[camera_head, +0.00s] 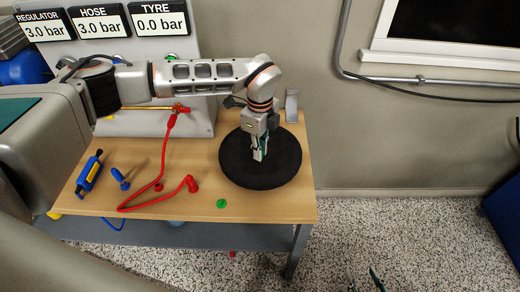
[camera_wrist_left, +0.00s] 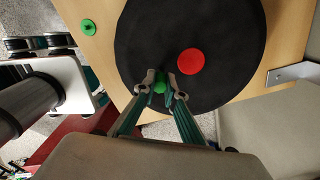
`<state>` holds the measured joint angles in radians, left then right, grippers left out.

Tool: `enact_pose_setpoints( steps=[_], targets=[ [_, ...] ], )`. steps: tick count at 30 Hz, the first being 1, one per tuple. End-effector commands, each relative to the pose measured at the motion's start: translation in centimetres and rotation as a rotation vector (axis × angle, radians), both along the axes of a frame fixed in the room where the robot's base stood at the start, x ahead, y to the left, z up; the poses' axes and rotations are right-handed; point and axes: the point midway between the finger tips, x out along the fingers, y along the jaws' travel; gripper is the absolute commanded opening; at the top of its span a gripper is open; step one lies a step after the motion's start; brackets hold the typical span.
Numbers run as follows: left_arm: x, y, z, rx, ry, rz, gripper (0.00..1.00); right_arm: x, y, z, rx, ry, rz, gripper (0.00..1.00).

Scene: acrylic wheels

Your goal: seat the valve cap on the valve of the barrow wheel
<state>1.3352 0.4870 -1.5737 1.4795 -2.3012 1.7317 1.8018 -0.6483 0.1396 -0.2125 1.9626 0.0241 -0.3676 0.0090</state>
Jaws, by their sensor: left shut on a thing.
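The barrow wheel (camera_head: 235,165) is a black disc lying flat on the wooden bench. In the left wrist view the wheel (camera_wrist_left: 150,35) has a round red centre (camera_wrist_left: 191,62). My left gripper (camera_head: 258,158) points down over the wheel, right of its middle in the head view. In the left wrist view its fingertips (camera_wrist_left: 160,84) are closed on a small green piece (camera_wrist_left: 159,87), which looks like the valve cap. It is beside the red centre, apart from it. I cannot make out the valve. My right gripper (camera_head: 365,281) shows only its fingertips, spread apart and empty, low over the floor.
A green disc (camera_head: 221,203) lies near the bench's front edge; it also shows in the left wrist view (camera_wrist_left: 88,27). A metal bracket (camera_head: 291,106) stands behind the wheel.

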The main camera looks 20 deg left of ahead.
Motion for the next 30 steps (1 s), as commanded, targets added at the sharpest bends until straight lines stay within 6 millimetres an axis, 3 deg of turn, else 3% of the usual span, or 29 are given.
enact_pose_setpoints(
  steps=[30],
  targets=[
    [0.0, 0.0, -1.4, 0.000, 0.000, 0.000, 0.03, -0.1, 0.0, -0.8, -0.001, 0.004, 0.000, 0.40]
  ],
)
